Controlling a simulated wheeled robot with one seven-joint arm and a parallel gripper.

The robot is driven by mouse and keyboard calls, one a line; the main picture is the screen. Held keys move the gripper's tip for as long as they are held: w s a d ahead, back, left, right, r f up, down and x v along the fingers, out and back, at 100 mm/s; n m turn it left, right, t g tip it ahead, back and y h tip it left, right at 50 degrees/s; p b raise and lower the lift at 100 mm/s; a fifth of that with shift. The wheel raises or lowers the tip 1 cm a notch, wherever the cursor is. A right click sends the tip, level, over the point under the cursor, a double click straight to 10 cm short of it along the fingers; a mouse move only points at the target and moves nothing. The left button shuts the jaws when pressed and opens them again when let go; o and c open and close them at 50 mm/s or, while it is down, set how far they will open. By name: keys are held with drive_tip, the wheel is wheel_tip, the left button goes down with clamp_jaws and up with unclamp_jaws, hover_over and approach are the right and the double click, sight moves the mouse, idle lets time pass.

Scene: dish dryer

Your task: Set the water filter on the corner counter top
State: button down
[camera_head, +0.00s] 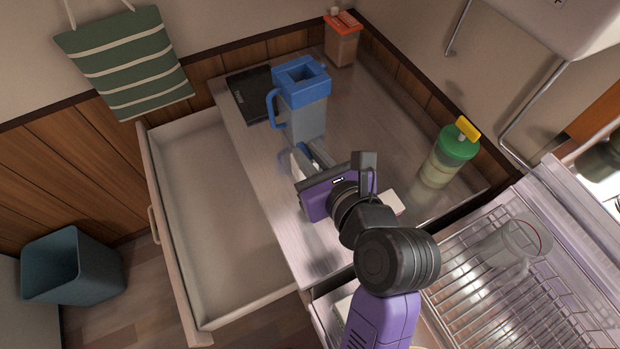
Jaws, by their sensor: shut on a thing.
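The water filter (303,114) is a pitcher with a blue square top, a blue handle on its left and a grey clear body. It is upright over the corner counter top (368,120). My gripper (304,150) is shut on the lower part of the water filter, with the arm reaching in from the lower right. The fingers partly hide the filter's base. I cannot tell whether the base touches the counter.
A black flat item (250,95) lies behind the filter. An orange-lidded container (342,42) stands at the back corner, and a green-lidded jar (446,160) at right. An open drawer (215,200) juts out at left. A dish rack (480,300) holds a clear cup (515,245).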

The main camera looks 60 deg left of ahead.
wheel_tip(320, 180, down, 10)
drive_tip(key=shift+f+b, duration=0.2)
drive_tip(key=shift+b, duration=0.35)
drive_tip(key=shift+f, duration=0.15)
drive_tip(key=c, duration=1.4)
unclamp_jaws()
drive_tip(key=shift+r, duration=0.2)
drive_tip(key=v, duration=1.2)
